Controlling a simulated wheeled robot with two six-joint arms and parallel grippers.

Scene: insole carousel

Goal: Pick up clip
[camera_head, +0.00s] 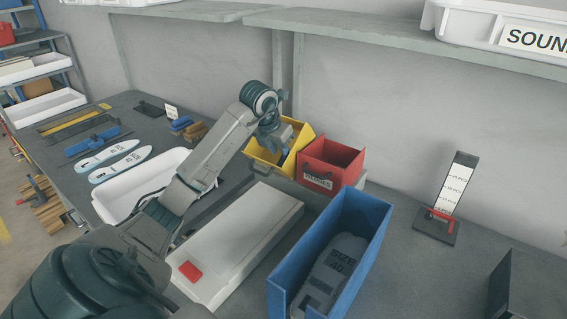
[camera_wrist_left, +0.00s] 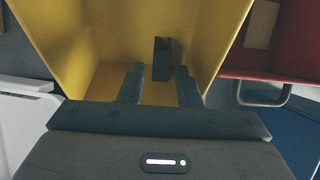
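A small dark clip (camera_wrist_left: 162,58) stands in the yellow bin (camera_wrist_left: 95,45) in the left wrist view, near the bin's inner wall. My left gripper (camera_wrist_left: 159,82) is open, its two dark fingers reaching into the bin on either side of the line to the clip. The clip shows just beyond the fingertips; I cannot tell whether they touch it. In the head view my left arm reaches over to the yellow bin (camera_head: 301,134), and the gripper partly covers its opening. The clip cannot be made out there. My right gripper is not in view.
A red bin (camera_head: 347,157) stands right beside the yellow one. A pale flat box (camera_head: 250,235) and a white tray (camera_head: 118,201) lie below my arm. A gauge stand (camera_head: 436,232) is at right.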

